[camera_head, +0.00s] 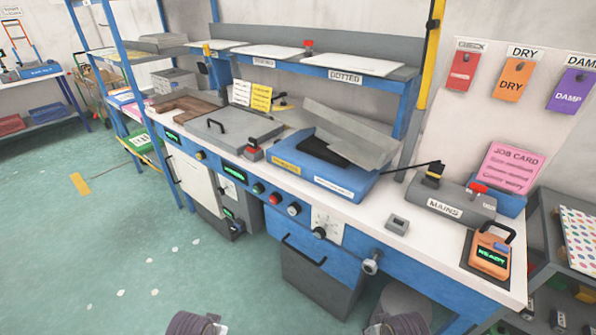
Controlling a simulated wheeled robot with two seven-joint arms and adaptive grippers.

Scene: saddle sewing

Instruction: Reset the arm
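Two dark, ribbed, rounded parts of my own arms show at the bottom edge of the head view, one left of the middle and one right of it. No gripper fingers show, so I cannot see what either hand holds. Both parts are low in front of the blue workbench (410,262) and appear apart from it. On the bench stand a blue machine with a raised grey lid (350,135), a grey MAINS box (452,203) with a red switch, and an orange READY device (490,252).
A grey lidded unit (228,132) and a brown tray (186,106) stand at the bench's left. A grey drawer unit (320,285) is below. A shelf trolley (570,205) is at the right. Green floor (120,240) is open at the left.

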